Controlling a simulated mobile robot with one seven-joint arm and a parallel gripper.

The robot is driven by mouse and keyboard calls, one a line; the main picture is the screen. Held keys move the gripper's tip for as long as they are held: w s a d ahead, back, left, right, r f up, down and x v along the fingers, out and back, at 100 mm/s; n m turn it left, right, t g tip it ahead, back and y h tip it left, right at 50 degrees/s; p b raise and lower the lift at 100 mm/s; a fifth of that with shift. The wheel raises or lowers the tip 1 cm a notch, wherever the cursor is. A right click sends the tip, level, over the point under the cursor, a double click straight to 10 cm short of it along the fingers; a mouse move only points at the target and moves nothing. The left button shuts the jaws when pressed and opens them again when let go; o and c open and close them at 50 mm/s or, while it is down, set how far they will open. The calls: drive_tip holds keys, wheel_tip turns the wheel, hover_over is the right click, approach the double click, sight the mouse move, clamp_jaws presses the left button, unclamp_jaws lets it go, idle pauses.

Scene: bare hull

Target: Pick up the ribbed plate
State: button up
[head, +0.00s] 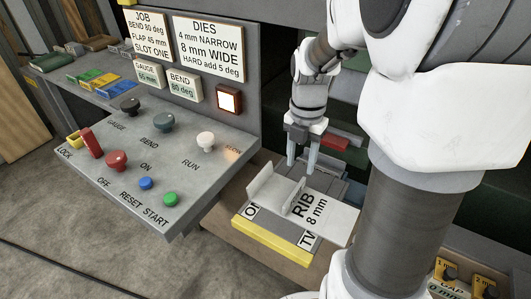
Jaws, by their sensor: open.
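The ribbed plate (325,214) is a light grey sheet marked "RIB 8 mm", with upright flanges at its left end and along its middle. It lies on top of a yellow-edged block (272,238) whose labels are partly covered. My gripper (303,162) hangs from above, fingers pointing down, at the plate's far side. The fingers are apart and nothing shows between them. The fingertips appear close to the plate's far edge; whether they touch it I cannot tell.
A sloped control panel (175,185) with knobs and buttons stands left of the plate. A red bar (335,141) and grey blocks lie behind my gripper. My arm covers much of the right side. Yellow labelled parts (447,272) sit at bottom right.

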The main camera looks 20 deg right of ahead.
hover_over(295, 191)
drive_tip(key=f, duration=0.6)
drive_tip(key=shift+d, duration=0.2)
drive_tip(key=f, duration=0.5)
drive_tip(key=shift+a+f, duration=0.15)
drive_tip(key=shift+a, duration=0.05)
clamp_jaws()
drive_tip(key=shift+w, duration=0.1)
idle(0.7)
